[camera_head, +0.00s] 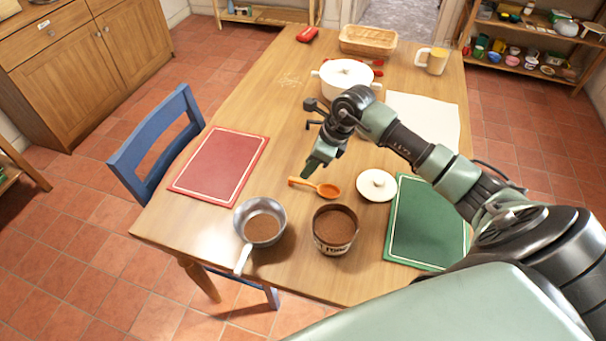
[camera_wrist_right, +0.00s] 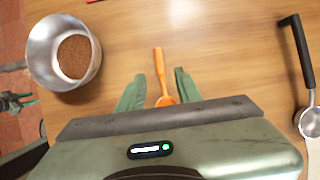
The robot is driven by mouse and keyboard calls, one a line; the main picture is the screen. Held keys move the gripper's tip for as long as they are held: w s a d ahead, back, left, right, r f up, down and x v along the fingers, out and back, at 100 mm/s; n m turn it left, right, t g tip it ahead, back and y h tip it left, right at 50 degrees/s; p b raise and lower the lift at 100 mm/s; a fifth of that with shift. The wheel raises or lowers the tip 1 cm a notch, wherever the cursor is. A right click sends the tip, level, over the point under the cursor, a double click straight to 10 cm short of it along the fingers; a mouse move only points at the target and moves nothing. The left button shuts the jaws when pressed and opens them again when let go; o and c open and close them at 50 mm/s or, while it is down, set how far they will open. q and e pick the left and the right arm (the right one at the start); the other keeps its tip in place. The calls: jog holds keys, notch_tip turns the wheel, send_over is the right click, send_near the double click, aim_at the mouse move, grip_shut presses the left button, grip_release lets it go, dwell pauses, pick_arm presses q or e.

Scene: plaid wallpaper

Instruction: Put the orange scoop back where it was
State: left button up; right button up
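The orange scoop (camera_head: 329,190) lies on the wooden table, its handle pointing left, between the brown-filled tub and the white pot. In the right wrist view the scoop (camera_wrist_right: 162,75) shows between the two green fingers, with a gap on each side. My right gripper (camera_head: 315,165) is open, pointing down close to the scoop's handle; I cannot tell whether the fingers are around it or still above. The tub (camera_head: 335,240) holds brown powder, and a saucepan (camera_head: 242,255) with similar brown contents stands to its left. My left gripper is not seen in the head view.
A cream lid (camera_head: 377,184) lies right of the scoop. A green mat (camera_head: 425,225) is at the right, a red mat (camera_head: 220,162) at the left. The white pot (camera_head: 345,80) stands farther back. A black-handled metal utensil (camera_wrist_right: 300,60) lies at right in the wrist view.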

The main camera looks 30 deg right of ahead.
jog(key=v, duration=0.5)
jog(key=shift+s+r, duration=0.1)
jog(key=shift+r, duration=0.15)
